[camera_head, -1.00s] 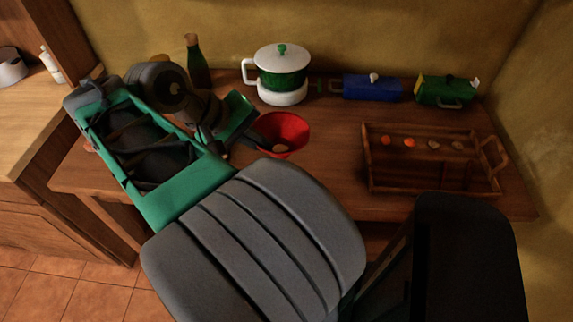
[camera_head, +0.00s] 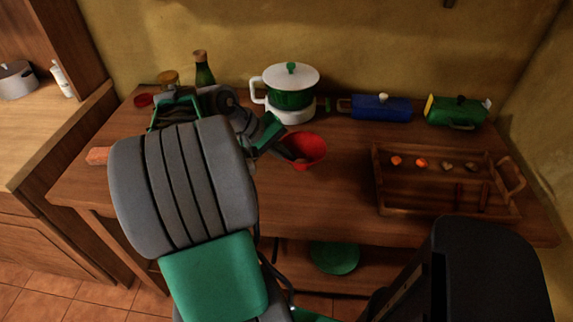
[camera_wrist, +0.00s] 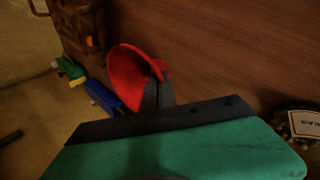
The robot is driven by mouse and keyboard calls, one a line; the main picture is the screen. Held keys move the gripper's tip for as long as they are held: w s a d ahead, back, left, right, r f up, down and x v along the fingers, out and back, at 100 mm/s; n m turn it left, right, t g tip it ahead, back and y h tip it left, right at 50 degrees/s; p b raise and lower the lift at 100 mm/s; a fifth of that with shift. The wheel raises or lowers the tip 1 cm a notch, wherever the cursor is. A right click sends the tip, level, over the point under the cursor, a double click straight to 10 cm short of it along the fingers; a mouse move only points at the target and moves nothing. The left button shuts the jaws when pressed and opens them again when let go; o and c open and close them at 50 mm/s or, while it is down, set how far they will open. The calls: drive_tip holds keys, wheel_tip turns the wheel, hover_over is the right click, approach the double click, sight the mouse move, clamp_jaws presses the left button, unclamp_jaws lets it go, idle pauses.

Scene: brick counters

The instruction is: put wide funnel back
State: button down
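The wide red funnel (camera_head: 307,146) is over the brown counter, in front of the white and green pot, with its wide mouth facing up and somewhat tilted. It also shows in the wrist view (camera_wrist: 124,72), mouth toward the upper left. My gripper (camera_head: 290,154) is at the funnel's left side. In the wrist view a dark finger (camera_wrist: 158,92) overlaps the funnel's edge, and the gripper looks shut on its wall. The second finger is hard to make out. I cannot tell how high the funnel is above the counter.
A wooden tray (camera_head: 447,211) with several small pieces stands right. A white and green pot (camera_head: 290,88), blue box (camera_head: 381,109), green box (camera_head: 457,111) and dark bottle (camera_head: 203,72) line the back. A green disc (camera_head: 335,258) lies on the lower shelf. The counter between funnel and tray is clear.

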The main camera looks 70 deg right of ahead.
drive_tip(key=shift+f, duration=1.4)
drive_tip(key=shift+f, duration=0.1)
drive_tip(key=c, duration=2.1)
unclamp_jaws()
drive_tip(key=o, duration=0.4)
drive_tip(key=shift+w+a+r, duration=0.15)
drive_tip(key=shift+r, duration=0.25)
drive_tip(key=p+v, duration=0.2)
drive_tip(key=v, duration=0.9)
drive_tip(key=shift+a, duration=0.15)
